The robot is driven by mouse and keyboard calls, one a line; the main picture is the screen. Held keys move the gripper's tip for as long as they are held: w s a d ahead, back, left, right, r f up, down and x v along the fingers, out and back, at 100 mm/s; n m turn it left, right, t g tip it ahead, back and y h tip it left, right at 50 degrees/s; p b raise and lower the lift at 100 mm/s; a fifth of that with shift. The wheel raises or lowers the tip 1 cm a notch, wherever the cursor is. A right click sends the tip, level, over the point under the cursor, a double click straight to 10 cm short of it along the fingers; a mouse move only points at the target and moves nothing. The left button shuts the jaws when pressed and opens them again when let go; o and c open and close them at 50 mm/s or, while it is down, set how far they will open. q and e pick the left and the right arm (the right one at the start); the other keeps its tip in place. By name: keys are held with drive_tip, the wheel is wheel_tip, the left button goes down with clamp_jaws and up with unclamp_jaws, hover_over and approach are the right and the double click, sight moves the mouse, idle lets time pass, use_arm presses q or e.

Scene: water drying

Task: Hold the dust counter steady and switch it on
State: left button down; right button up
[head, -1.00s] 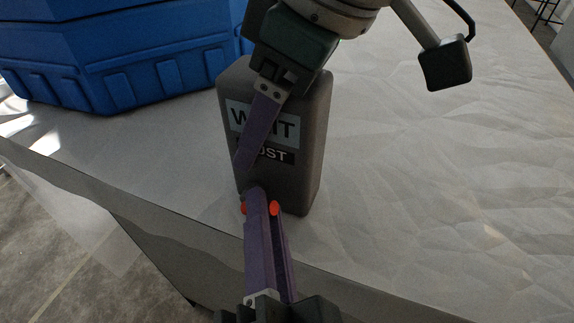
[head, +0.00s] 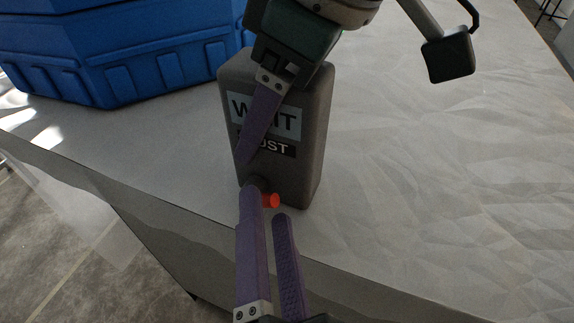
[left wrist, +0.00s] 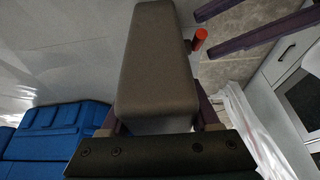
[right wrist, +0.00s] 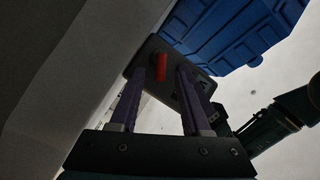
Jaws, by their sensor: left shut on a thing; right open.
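The dust counter (head: 312,130) is a dark grey upright box with a partly covered front label, standing near the table's edge. My left gripper (head: 246,150) is shut on it from above, one purple finger across its front. The left wrist view shows the counter (left wrist: 158,60) between the fingers. The left finger hides part of the switch in the head view.
A blue crate (head: 120,60) stands on the grey table (head: 430,180), behind and left of the counter. The table's front edge runs below the counter, with floor beyond at lower left.

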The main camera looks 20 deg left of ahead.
drive_tip(key=f+v, duration=0.1)
drive_tip(key=v, duration=0.9)
drive_tip(key=shift+s+r, duration=0.25)
drive_tip(key=shift+r, duration=0.25)
drive_tip(key=shift+d, duration=0.1)
use_arm(q)
drive_tip(key=shift+c, duration=0.2)
unclamp_jaws()
drive_tip(key=shift+r, duration=0.1)
